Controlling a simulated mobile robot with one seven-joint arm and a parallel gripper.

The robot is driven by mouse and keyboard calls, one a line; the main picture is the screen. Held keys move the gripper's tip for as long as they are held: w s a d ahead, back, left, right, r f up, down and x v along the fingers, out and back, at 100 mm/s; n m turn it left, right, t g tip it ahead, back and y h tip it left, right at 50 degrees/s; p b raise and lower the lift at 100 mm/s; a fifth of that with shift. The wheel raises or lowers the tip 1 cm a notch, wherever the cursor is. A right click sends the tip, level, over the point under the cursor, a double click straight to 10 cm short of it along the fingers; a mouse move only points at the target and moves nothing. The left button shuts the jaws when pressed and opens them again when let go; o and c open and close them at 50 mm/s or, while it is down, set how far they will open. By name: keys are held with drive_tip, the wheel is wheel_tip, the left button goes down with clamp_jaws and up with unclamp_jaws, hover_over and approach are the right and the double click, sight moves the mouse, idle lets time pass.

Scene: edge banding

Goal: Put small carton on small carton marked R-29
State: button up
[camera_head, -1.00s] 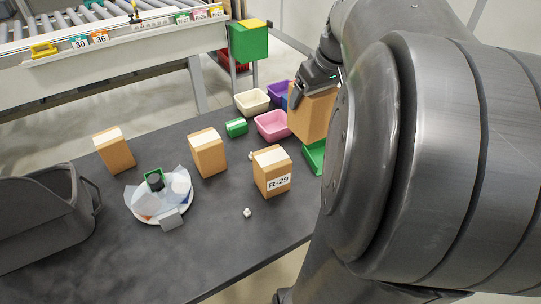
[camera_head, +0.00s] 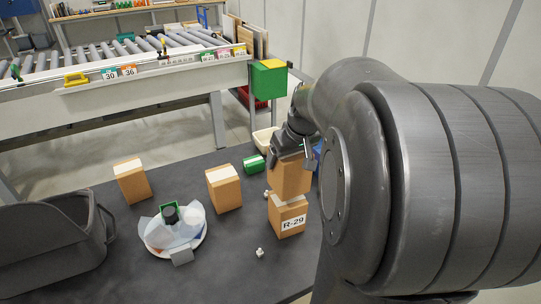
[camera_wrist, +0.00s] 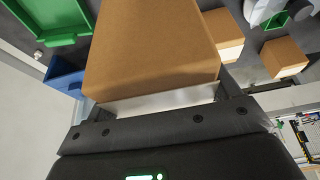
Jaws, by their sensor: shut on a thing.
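The carton marked R-29 (camera_head: 287,219) stands upright on the dark table in the head view, its label facing me. My gripper (camera_head: 290,150) is shut on another small brown carton (camera_head: 290,177) and holds it by its top, right above the R-29 carton. The held carton's lower edge overlaps the R-29 carton's top in this view; I cannot tell whether they touch. In the wrist view the held carton (camera_wrist: 152,45) fills the middle between the fingers, and the R-29 carton is not clearly seen there.
Two more cartons, one at left (camera_head: 132,182) and one nearer the middle (camera_head: 224,189), stand on the table (camera_head: 225,258). A white round dish (camera_head: 196,246), a green box (camera_head: 253,164) and a dark grey bin (camera_head: 50,240) are nearby. A conveyor stands behind.

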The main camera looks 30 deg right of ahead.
sight(298, 158)
drive_tip(key=shift+f, duration=1.85)
drive_tip(key=shift+f, duration=0.2)
drive_tip(key=o, duration=1.3)
drive_tip(key=shift+c, duration=0.2)
drive_tip(key=shift+r, duration=0.15)
drive_tip(key=v, duration=1.2)
drive_tip(key=s+a+f, duration=0.2)
drive_tip(key=s+a, duration=0.4)
drive_tip(key=a, duration=0.2)
drive_tip(key=s+a+f+t, duration=0.1)
drive_tip(key=s+a+f, duration=0.1)
drive_tip(key=s+a, duration=0.5)
drive_tip(key=shift+a+f, duration=0.3)
drive_tip(key=shift+a, duration=0.95)
